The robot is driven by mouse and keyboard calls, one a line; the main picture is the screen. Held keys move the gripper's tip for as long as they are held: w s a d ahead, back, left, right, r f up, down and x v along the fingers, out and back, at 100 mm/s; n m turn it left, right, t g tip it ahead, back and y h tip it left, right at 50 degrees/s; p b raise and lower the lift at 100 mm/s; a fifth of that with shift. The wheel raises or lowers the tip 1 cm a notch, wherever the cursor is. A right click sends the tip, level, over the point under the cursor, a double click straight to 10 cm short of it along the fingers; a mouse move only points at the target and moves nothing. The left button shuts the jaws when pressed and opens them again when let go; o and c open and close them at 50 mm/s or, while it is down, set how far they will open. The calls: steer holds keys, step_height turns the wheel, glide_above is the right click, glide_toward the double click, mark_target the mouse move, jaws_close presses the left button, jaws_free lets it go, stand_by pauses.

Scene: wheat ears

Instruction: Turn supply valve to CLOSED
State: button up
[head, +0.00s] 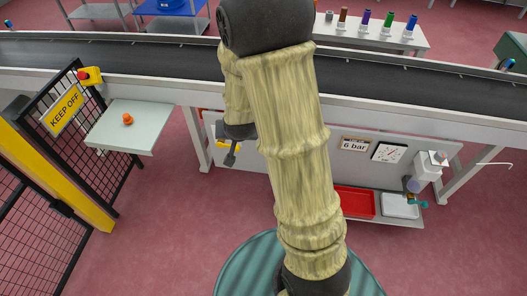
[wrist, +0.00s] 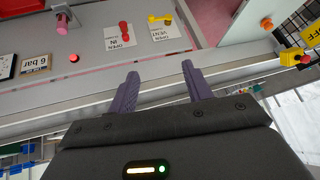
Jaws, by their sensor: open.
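The panel in the wrist view appears upside down. A red valve handle (wrist: 124,30) sits on a white label that seems to read IN and OPEN. A yellow valve handle (wrist: 160,19) is beside it on a label that seems to read VENT and OPEN. My gripper (wrist: 160,68) is open and empty, its two purple fingers apart, pointing at the panel edge near these handles and touching neither. In the head view my arm hides the red handle; the yellow handle (head: 228,145) shows beside the dark end of my gripper.
The panel also carries a 6 bar sign (head: 354,144) and a gauge (head: 389,153). A conveyor (head: 400,91) runs above it. A red tray (head: 354,203) lies below. A KEEP OFF fence (head: 65,107) and a table with an orange button (head: 127,119) stand left.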

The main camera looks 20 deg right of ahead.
steer(key=w+d+f+m+t+h+b, duration=0.1)
steer(key=w+d+f+t+h+b, duration=0.1)
steer(key=f+b, duration=0.6)
steer(key=w+d+f+m+t+h+b, duration=0.2)
steer(key=f+b, duration=0.6)
steer(key=f, duration=0.9)
steer(key=w+d+f+m+t+h+b, duration=0.2)
steer(key=d+f+h+b, duration=0.3)
steer(key=f+b, duration=0.3)
step_height(320, 180, down, 5)
steer(key=shift+w+d+r+t, duration=0.1)
steer(key=shift+w+d+t, duration=0.1)
steer(key=shift+w+t, duration=0.65)
steer(key=shift+s, duration=0.1)
steer(key=b+x, duration=0.4)
steer(key=x, duration=1.3)
steer(key=shift+w+d, duration=0.25)
steer(key=shift+a, duration=0.15)
